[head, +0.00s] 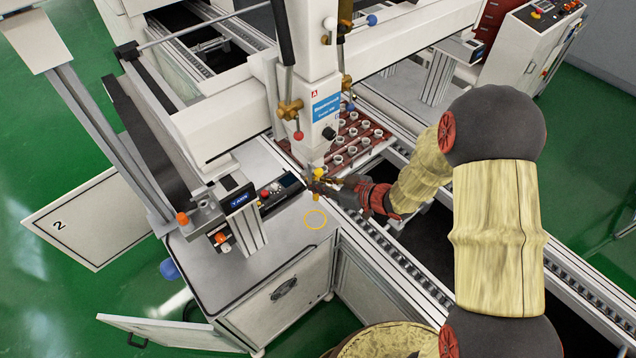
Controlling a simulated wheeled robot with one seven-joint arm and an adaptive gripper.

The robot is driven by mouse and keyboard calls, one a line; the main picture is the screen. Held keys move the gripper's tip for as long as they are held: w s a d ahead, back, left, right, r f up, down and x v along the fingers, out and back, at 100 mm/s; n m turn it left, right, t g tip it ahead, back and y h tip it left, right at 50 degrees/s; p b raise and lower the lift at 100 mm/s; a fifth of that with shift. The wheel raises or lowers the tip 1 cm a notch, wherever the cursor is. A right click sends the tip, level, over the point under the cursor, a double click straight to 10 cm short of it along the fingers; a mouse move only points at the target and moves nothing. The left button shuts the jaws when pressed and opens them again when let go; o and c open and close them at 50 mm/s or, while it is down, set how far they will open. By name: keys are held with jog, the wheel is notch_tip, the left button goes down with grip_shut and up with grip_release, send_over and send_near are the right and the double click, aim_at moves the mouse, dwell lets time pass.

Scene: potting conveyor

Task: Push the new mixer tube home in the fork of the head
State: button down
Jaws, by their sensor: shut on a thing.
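The white dispensing head (322,110) carries a red "A" mark and a blue label and stands above the conveyor. My gripper (320,186) is just below the head, reaching in from the right. It is shut on a small yellow mixer tube (317,197), which stands roughly upright. Yellow shows above and below my fingers. The top of the tube is close under the head. The fork is too small to make out, and I cannot tell whether the tube touches it or how far in it sits.
A red-brown tray (352,158) with several white round parts sits on the conveyor behind my gripper. A yellow circle (315,219) marks the grey cabinet top (240,262). Brass valves (290,110) hang beside the head. A control box (282,190) stands left of the gripper.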

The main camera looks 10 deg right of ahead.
jog(key=shift+w+a, duration=0.1)
jog(key=shift+w, duration=0.1)
jog(key=c, duration=1.7)
grip_release()
jog(key=v, duration=1.2)
